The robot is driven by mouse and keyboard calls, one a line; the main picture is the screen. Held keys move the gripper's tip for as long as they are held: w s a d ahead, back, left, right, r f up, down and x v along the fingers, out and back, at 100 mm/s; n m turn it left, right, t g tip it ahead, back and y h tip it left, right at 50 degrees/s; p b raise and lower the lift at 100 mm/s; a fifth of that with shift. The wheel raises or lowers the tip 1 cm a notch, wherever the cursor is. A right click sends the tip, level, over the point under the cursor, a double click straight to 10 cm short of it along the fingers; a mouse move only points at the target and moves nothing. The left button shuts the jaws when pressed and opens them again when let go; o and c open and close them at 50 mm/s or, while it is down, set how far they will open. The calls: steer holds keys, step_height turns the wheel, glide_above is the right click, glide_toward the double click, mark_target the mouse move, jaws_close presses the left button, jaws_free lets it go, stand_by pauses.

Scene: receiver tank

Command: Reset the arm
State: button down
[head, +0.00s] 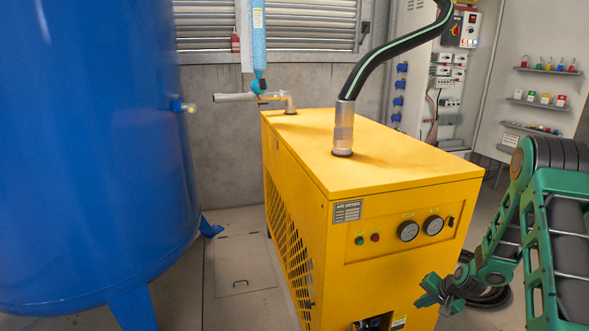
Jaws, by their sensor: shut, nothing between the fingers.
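My green and dark grey arm (545,205) comes in at the right edge and bends down and to the left. My gripper (428,296) is at its end, low in the view, in front of the lower right part of the yellow air dryer (375,200). The gripper is small here and looks shut, with nothing seen in it. I cannot tell whether it touches the dryer.
A large blue tank (90,140) on legs fills the left. A thick black hose (395,45) rises from the dryer's top. An open electrical cabinet (440,85) and shelves of small coloured parts (540,99) stand behind. Floor (235,265) shows between tank and dryer.

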steer(key=s+d+r+n+g+h, duration=0.1)
steer(key=s+r+g, duration=0.1)
steer(key=s+r, duration=0.8)
steer(key=s+d+r+n+g+h, duration=0.15)
steer(key=s+r, duration=0.45)
steer(key=r, duration=0.8)
steer(key=s+a+r, duration=0.1)
steer(key=s+r, duration=0.2)
steer(key=s, duration=0.5)
steer(key=s+a+r+g, duration=0.1)
steer(key=s+r, duration=0.3)
steer(key=s, duration=0.5)
steer(key=s+a+r+g, duration=0.1)
steer(key=s+a+r, duration=0.2)
steer(key=s, duration=0.6)
steer(key=shift+a+r, duration=0.25)
steer(key=shift+r, duration=0.4)
steer(key=shift+s+y, duration=0.1)
steer(key=shift+y, duration=0.15)
steer(key=shift+w+f, duration=0.25)
steer(key=shift+w, duration=0.35)
